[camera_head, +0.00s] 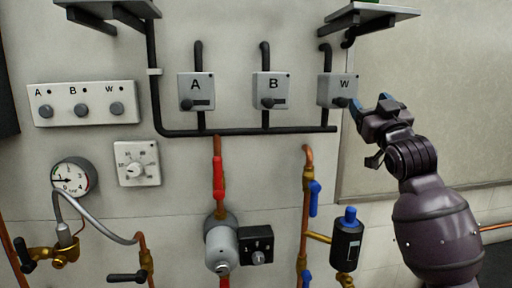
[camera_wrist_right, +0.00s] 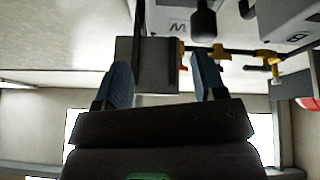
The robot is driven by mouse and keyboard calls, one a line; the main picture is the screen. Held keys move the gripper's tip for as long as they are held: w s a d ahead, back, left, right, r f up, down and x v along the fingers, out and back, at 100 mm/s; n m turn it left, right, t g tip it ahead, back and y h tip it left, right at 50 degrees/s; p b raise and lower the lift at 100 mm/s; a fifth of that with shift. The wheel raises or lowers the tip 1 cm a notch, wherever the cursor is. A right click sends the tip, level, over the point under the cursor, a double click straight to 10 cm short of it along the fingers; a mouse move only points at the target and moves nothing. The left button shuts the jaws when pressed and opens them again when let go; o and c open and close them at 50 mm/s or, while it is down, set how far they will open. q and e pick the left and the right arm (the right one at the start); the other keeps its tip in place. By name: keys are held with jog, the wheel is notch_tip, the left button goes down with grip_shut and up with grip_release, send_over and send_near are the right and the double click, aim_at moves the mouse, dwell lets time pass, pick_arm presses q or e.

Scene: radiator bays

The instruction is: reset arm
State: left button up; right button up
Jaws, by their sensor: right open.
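My right gripper (camera_head: 369,103) is at the right of the wall controls, beside the grey box marked W (camera_head: 326,90). Its blue fingertips are close to the dark knob (camera_head: 342,102) on that box; whether they touch it I cannot tell. In the right wrist view the gripper (camera_wrist_right: 162,72) shows its two blue fingers apart, with nothing held between them. The W box (camera_wrist_right: 172,22) appears upside down there, and its dark knob (camera_wrist_right: 204,22) lies beyond the fingertips. My left gripper is not in view.
Boxes A (camera_head: 196,91) and B (camera_head: 270,90) sit left of the W box on black conduit. A switch panel (camera_head: 82,103), dial (camera_head: 137,163), gauge (camera_head: 75,176) and copper pipes with valves fill the wall. A shelf (camera_head: 372,14) overhangs the W box. A pale panel (camera_head: 440,110) is right.

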jog(key=s+f+g, duration=0.2)
jog(key=s+f, duration=0.1)
jog(key=f, duration=0.9)
jog(key=s+f+g, duration=0.1)
jog(key=s+f, duration=0.2)
jog(key=f, duration=0.9)
jog(key=s+f+g, duration=0.2)
jog(key=s+f, duration=0.1)
jog(key=f, duration=0.9)
jog(key=s+d+f+m+g+h, duration=0.2)
jog(key=s+f+g, duration=0.4)
jog(key=s+f, duration=2)
jog(key=shift+s+m+g+h, duration=0.4)
jog(key=shift+s+m+h, duration=0.1)
jog(key=shift+d+r, duration=0.1)
jog(key=shift+d, duration=0.05)
